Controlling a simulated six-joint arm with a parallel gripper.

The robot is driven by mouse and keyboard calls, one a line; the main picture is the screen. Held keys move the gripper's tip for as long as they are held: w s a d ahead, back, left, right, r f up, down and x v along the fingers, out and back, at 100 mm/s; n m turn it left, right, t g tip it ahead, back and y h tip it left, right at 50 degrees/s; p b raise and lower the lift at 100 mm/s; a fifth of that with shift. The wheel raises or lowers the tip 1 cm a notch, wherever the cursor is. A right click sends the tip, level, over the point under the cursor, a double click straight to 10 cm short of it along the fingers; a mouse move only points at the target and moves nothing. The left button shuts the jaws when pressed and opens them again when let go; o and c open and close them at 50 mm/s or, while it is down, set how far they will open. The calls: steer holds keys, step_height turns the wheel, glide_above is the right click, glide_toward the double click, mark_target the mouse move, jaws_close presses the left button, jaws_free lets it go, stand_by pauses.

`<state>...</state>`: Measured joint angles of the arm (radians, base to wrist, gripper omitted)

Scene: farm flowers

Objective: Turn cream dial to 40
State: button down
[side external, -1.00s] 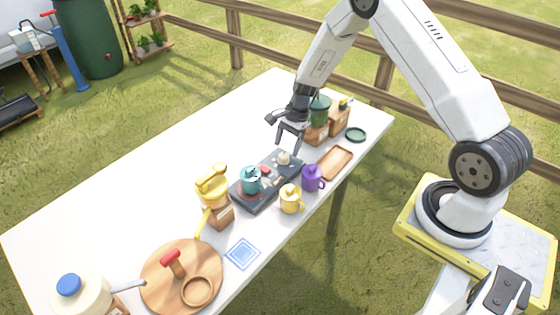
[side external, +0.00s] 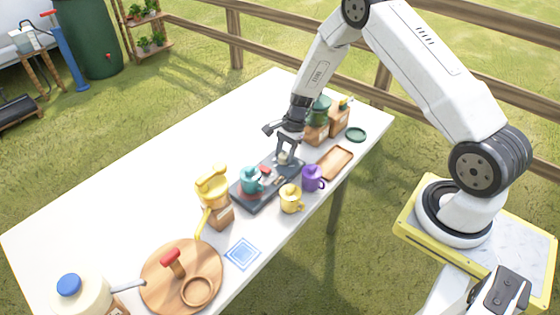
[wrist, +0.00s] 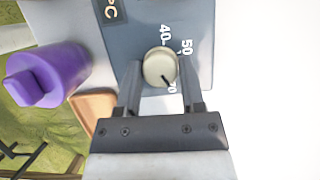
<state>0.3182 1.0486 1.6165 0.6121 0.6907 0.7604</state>
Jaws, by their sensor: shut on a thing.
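The cream dial (wrist: 160,68) sits on the dark grey panel (wrist: 130,40), with the marks 40, 50 and 70 around it in the wrist view. Its dark pointer line points to the lower right, toward the 70 mark and away from the 40. My gripper (wrist: 160,82) is shut on the dial, one finger on each side. In the side view my gripper (side external: 285,160) reaches down to the panel's far end (side external: 262,196) and mostly hides the dial.
A teal mug (side external: 251,181) stands on the panel's near end. A yellow mug (side external: 291,199) and a purple mug (side external: 313,178) stand to its right. A wooden tray (side external: 336,162) and green-lidded container (side external: 319,110) are near the far end.

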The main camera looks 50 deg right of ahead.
steer(key=shift+n, duration=0.5)
steer(key=n+g, duration=0.1)
steer(key=n, duration=0.2)
steer(key=n+g, duration=0.1)
steer(key=n, duration=0.2)
steer(key=shift+w+g+h, duration=0.15)
steer(key=shift+g+h, duration=0.15)
steer(key=shift+h, duration=0.1)
steer(key=n+g+h, duration=0.1)
steer(key=n, duration=0.5)
steer(key=shift+a+n+g+h, duration=0.15)
steer(key=shift+n+g+h, duration=0.15)
steer(key=shift+g+h, duration=0.1)
steer(key=n+h, duration=0.1)
steer(key=n, duration=0.2)
steer(key=shift+n, duration=0.3)
steer(key=n+h, duration=0.1)
steer(key=n, duration=0.2)
steer(key=shift+a+n+h, duration=0.15)
steer(key=shift+n+h, duration=0.15)
steer(key=shift+h, duration=0.1)
steer(key=n+h, duration=0.1)
steer(key=n, duration=0.2)
steer(key=n+t+h, duration=0.1)
steer(key=n, duration=0.2)
steer(key=shift+n, duration=0.3)
